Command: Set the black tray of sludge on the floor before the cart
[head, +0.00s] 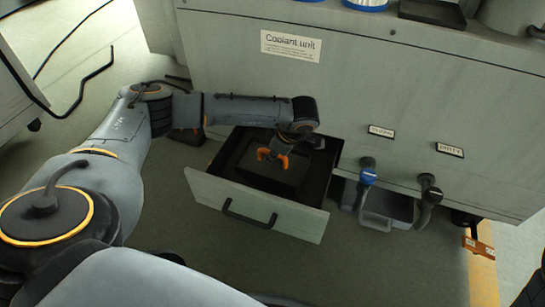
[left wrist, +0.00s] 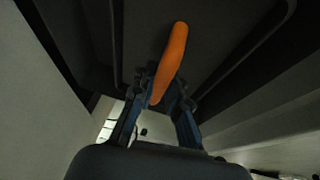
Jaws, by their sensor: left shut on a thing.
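The black tray (head: 243,168) sits inside the pulled-out drawer (head: 205,187) of the coolant unit. Its dark floor and raised rim fill much of the left wrist view (left wrist: 225,70). My left gripper (head: 274,155) reaches down over the middle of the tray. It is shut on an orange grip piece (left wrist: 170,62), which seems to belong to the tray. The gripper and wrist hide part of the tray, and any sludge is too dark to make out. My right gripper is not in view.
The coolant unit (head: 350,90) stands behind, with two hose taps (head: 367,178) at the right and a grey bin (head: 390,205) below them. A wheeled grey unit, perhaps the cart, shows at the far left (head: 15,80). Floor in front of the drawer is clear.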

